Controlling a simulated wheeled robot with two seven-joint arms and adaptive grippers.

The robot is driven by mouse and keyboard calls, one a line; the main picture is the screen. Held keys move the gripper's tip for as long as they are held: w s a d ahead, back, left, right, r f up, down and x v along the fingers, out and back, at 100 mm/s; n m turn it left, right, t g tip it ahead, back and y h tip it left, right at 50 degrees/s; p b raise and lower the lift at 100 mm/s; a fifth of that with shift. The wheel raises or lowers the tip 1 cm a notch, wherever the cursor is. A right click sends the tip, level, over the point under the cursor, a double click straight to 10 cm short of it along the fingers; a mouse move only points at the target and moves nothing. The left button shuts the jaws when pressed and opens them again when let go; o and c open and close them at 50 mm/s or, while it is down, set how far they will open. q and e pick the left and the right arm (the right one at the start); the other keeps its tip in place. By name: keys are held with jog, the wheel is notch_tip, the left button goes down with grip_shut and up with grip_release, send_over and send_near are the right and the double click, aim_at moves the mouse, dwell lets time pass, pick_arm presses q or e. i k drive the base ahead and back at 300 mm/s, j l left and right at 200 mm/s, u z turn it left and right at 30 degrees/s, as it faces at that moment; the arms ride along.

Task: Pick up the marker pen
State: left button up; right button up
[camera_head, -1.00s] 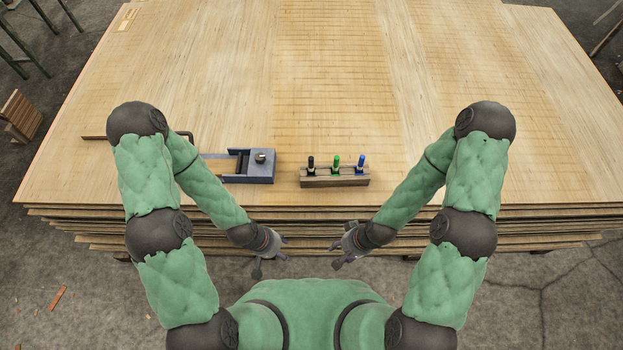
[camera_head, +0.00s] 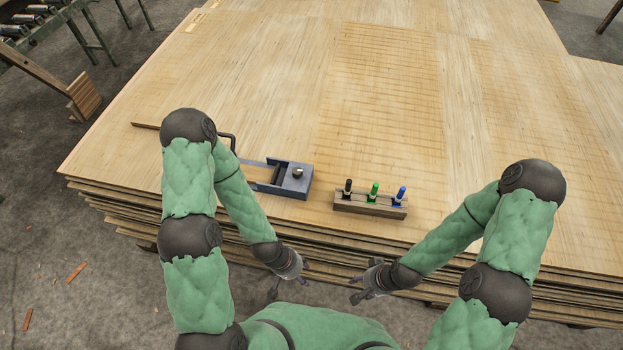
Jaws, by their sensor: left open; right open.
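Three marker pens stand upright in a wooden holder (camera_head: 368,208) near the front edge of the veneer stack. They are a black marker (camera_head: 347,188), a green marker (camera_head: 374,190) and a blue marker (camera_head: 399,195), from left to right. My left gripper (camera_head: 287,283) is open and empty, in front of the stack's edge, lower left of the holder. My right gripper (camera_head: 362,286) is open and empty, below the holder in the picture. Neither gripper touches a marker.
A blue-grey metal tool (camera_head: 292,180) lies on the veneer stack (camera_head: 390,100) left of the holder, partly behind my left arm. The sheet behind the holder is clear. A roller conveyor (camera_head: 40,25) and a wooden piece (camera_head: 84,96) stand at the far left.

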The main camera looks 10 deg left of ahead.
aim_at(348, 184)
jog(key=u, duration=1.1)
jog(key=z, duration=0.45)
jog(key=j+z, duration=0.1)
jog(key=z, duration=0.8)
jog(key=j+z, duration=0.1)
jog(key=z, duration=1.2)
jog(key=k+j+z, duration=0.1)
jog(key=k+j, duration=0.3)
jog(key=k, duration=0.15)
jog(key=i, duration=0.2)
